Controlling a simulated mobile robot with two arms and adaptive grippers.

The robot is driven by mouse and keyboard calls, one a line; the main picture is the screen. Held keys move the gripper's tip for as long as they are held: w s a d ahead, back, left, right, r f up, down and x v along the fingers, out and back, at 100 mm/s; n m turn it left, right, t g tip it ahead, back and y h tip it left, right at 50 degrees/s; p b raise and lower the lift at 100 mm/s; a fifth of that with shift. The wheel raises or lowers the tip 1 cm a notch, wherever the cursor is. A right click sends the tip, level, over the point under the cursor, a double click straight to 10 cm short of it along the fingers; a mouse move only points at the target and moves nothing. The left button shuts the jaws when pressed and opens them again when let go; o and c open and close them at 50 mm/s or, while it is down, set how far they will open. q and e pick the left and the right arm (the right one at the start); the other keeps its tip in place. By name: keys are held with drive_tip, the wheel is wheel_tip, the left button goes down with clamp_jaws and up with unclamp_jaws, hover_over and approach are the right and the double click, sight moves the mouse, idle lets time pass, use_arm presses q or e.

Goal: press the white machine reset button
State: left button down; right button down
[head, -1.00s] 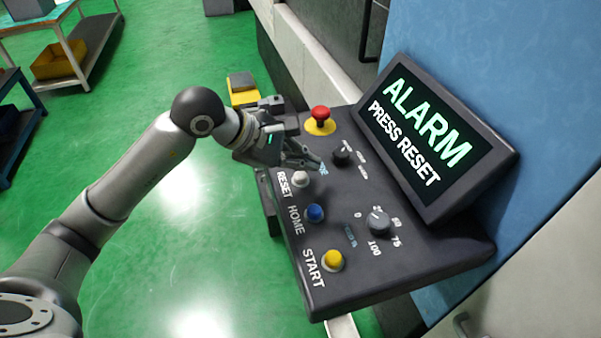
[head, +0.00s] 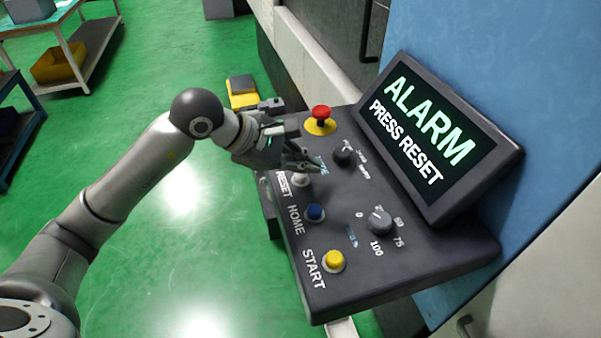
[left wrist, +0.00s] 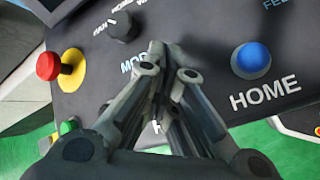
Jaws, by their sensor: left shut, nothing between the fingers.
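The white reset button (head: 300,180) is on the dark control panel (head: 395,275), beside the RESET label. Its top is partly covered by my gripper in the head view. My left gripper (head: 314,168) is shut and empty, with its fingertips just above the button; I cannot tell whether they touch it. In the left wrist view the shut fingers (left wrist: 165,55) hide the reset button and most of its label. The screen (head: 418,130) reads "ALARM PRESS RESET". My right gripper is not in view.
A blue HOME button (head: 314,212) and a yellow START button (head: 333,260) sit below the reset button. A red emergency stop (head: 320,113) is above, near a black knob (head: 344,157). A grey knob (head: 379,221) is to the right. Green floor lies left of the panel.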

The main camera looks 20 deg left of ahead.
sight(303, 177)
use_arm(q)
drive_tip(key=shift+f+b, duration=0.35)
drive_tip(key=shift+b, duration=0.1)
idle(0.3)
idle(0.3)
drive_tip(key=shift+r+p, duration=0.3)
drive_tip(key=shift+r, duration=0.5)
drive_tip(key=shift+r+p, duration=1.35)
drive_tip(key=shift+r, duration=1.2)
